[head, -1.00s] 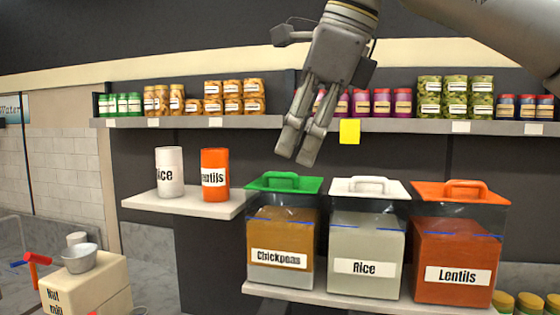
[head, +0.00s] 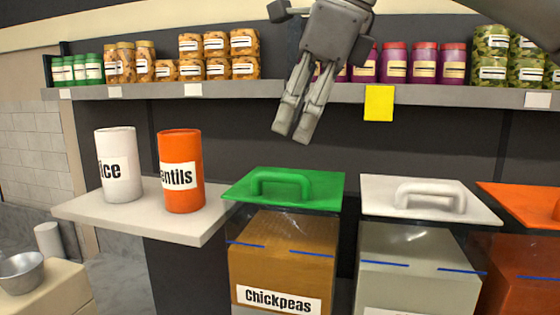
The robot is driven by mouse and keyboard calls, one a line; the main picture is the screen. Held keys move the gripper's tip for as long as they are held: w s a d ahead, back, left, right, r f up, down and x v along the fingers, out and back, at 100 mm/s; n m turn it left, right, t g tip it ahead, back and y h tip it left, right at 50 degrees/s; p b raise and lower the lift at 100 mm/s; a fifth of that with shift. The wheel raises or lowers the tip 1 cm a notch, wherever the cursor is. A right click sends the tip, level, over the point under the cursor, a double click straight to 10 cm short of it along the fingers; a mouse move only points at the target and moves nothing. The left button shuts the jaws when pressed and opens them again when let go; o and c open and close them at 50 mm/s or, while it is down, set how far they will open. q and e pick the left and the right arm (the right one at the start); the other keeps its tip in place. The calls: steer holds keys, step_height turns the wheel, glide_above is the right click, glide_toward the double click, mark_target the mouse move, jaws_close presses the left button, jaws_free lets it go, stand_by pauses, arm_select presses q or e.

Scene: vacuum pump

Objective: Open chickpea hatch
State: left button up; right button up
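The chickpea bin (head: 282,262) is a clear box of tan contents with a "Chickpeas" label. Its green hatch (head: 318,199) with a raised green handle (head: 282,180) lies flat and closed on top. My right gripper (head: 292,136) hangs from the top of the head view, above the green hatch and apart from it. Its two fingers point down and lie close side by side; a gap between the tips is hard to judge. Nothing shows held in it. My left gripper is not in view.
A rice bin with a white lid (head: 385,203) and a lentils bin with an orange lid (head: 510,198) stand to the right. A white shelf (head: 85,211) at left holds a rice can (head: 118,165) and a lentils can (head: 182,170). A shelf of jars (head: 440,97) runs behind.

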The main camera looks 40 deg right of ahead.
glide_above(280, 174)
steer(key=s, duration=0.2)
step_height(280, 174, down, 4)
steer(key=shift+f+p, duration=0.15)
steer(key=shift+p, duration=0.25)
steer(key=w+f, duration=0.2)
steer(key=f, duration=0.1)
steer(key=shift+w+d+f+p, duration=0.1)
steer(key=shift+d+p, duration=0.1)
steer(key=shift+p, duration=0.15)
steer(key=shift+a+f, duration=0.1)
steer(key=shift+f, duration=0.1)
steer(key=shift+a+f, duration=0.1)
steer(key=c, duration=0.7)
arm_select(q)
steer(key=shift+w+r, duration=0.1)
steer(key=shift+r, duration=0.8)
arm_select(e)
jaws_close()
